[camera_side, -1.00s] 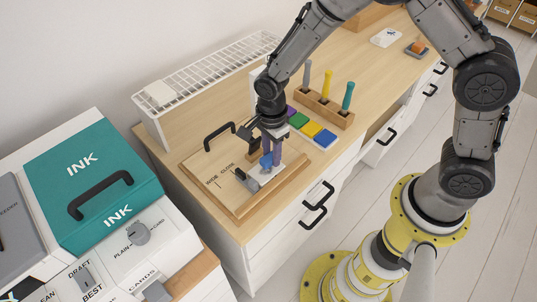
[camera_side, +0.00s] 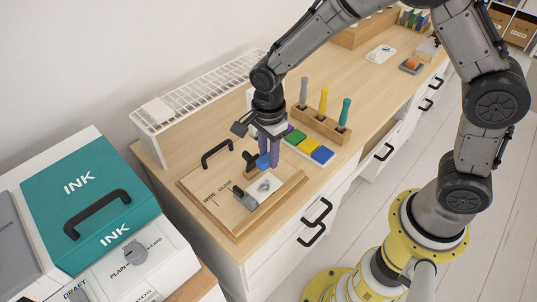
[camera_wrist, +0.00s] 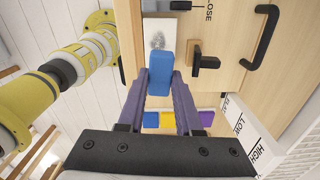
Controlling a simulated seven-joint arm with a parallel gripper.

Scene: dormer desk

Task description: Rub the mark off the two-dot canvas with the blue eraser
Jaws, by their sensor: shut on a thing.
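The blue eraser (camera_wrist: 160,74) is held between the purple fingers of my gripper (camera_side: 268,150); it also shows in the side view (camera_side: 263,161). In the wrist view the gripper (camera_wrist: 160,85) is closed on its sides, and the eraser extends forward. The canvas (camera_wrist: 152,20) is a small white card with a grey smudge, set in the wooden board (camera_side: 218,205). It also shows in the side view (camera_side: 273,180). The eraser is at the canvas's rear edge; I cannot tell whether it touches. The smudge is uncovered in both views. No dots are clear on the card.
Dark clamp pieces (camera_side: 246,200) stand beside the canvas, and a black handle (camera_side: 217,152) is on the board. A teal INK box (camera_side: 85,180) stands at left.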

